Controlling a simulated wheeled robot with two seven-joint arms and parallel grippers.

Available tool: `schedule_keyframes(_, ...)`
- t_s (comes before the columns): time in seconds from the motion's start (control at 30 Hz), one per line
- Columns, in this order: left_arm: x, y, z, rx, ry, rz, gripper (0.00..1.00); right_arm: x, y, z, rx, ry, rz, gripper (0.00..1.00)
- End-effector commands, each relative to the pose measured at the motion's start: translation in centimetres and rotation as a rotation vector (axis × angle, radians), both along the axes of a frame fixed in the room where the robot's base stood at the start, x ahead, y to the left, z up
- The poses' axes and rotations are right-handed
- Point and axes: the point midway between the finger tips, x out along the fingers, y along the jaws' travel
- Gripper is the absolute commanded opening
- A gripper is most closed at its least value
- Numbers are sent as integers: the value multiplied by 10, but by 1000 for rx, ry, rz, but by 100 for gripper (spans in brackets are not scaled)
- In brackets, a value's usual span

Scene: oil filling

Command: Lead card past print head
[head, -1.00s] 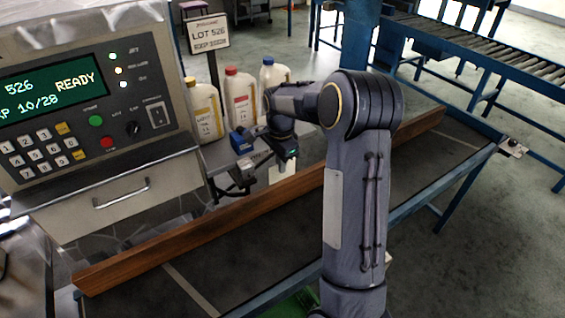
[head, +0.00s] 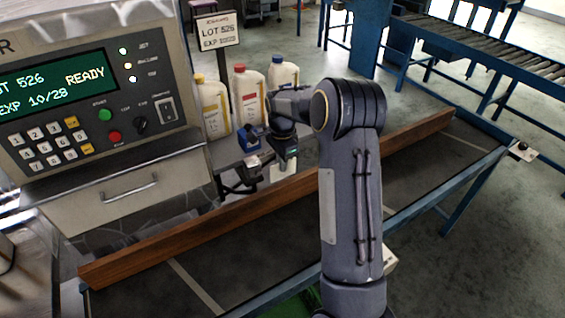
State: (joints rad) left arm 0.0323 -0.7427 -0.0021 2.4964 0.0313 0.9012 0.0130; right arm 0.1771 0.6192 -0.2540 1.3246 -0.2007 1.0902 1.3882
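My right gripper (head: 285,158) hangs above the conveyor's far side, just right of a small blue box on a dark bracket that looks like the print head (head: 248,141). A small pale card (head: 281,172) hangs upright below the gripper's fingers and appears to be gripped. The card's lower edge is close behind the wooden rail (head: 200,236). The fingertips are small and dark, so the grip is hard to make out. Whether the card faces the print head squarely, I cannot tell. My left gripper is not in view.
The printer console (head: 90,110) reads READY, with a drawer below. Bottles with yellow (head: 211,108), red (head: 246,95) and blue (head: 283,76) caps stand behind the print head, beside a lot sign (head: 217,32). The dark belt (head: 235,265) is clear in front of the rail.

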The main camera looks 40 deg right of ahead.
Motion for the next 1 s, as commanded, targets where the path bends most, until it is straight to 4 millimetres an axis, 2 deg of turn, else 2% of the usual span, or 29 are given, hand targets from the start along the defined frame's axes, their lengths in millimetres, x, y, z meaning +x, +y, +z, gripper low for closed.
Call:
schedule_keyframes(0.5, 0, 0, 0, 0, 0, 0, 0, 3, 33, 0, 0, 0, 1, 0)
schedule_keyframes(0.77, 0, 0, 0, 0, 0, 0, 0, 5, 40, 0, 0, 0, 2, 0)
schedule_keyframes(1.0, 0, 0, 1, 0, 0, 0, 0, 6, 56, 0, 0, 0, 3, 0)
